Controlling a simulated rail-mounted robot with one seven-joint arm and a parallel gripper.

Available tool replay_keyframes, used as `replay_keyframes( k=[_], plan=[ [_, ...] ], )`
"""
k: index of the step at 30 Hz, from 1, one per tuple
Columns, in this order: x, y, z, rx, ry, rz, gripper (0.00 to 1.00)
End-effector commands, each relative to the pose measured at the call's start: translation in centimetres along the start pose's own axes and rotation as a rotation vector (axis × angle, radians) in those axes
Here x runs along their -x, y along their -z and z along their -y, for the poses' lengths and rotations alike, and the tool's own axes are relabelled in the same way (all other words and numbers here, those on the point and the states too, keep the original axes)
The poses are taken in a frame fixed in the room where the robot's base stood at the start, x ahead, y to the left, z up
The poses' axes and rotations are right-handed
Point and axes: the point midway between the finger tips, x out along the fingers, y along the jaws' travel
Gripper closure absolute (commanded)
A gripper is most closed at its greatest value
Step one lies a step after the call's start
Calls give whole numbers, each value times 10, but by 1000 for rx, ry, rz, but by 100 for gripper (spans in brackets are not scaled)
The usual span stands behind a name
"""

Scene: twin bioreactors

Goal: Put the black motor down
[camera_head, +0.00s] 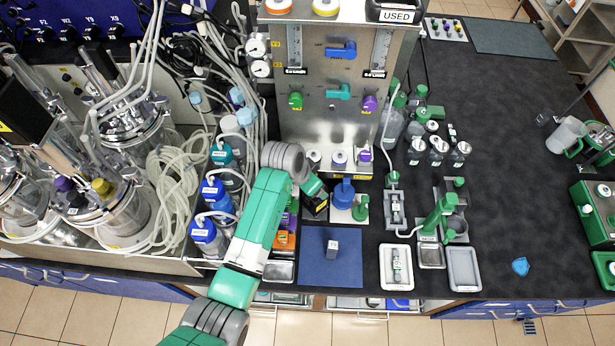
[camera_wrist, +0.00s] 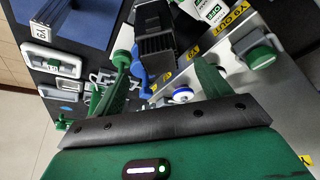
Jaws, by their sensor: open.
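The black motor (camera_wrist: 155,38) is a dark ribbed block at the top middle of the wrist view, close to a blue part (camera_wrist: 141,76). My gripper (camera_wrist: 163,75) is open, with a green finger on either side of the space in front of the motor. What the motor rests on is hidden. In the head view my gripper (camera_head: 316,198) is left of a blue part (camera_head: 343,190) on a white base, in front of the steel panel. The dark body there (camera_head: 317,206) may be the motor; I cannot tell.
A blue mat (camera_head: 345,275) with a small grey block (camera_head: 333,249) lies in front of my gripper. Small trays (camera_head: 463,270) and a green stand (camera_head: 438,215) are to the right. Blue-capped bottles (camera_head: 205,235) crowd the left. The right of the black bench is fairly clear.

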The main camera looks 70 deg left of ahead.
Motion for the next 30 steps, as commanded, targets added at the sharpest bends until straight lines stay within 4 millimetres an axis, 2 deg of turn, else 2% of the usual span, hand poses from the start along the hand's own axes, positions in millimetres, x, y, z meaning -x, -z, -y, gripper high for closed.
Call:
replay_keyframes(
  k=[3, 8, 23, 26, 29, 30],
  plan=[
    [26, 0, 0, 0, 2, -2, 24],
    [44, 0, 0, 0, 1, 0, 24],
    [48, 0, -1, -1, 1, -1, 24],
    [60, 29, -15, -31, 26, -62, 24],
    [101, 100, -61, -99, 81, -244, 24],
    [126, 132, -89, -127, 97, -345, 24]
  ],
)
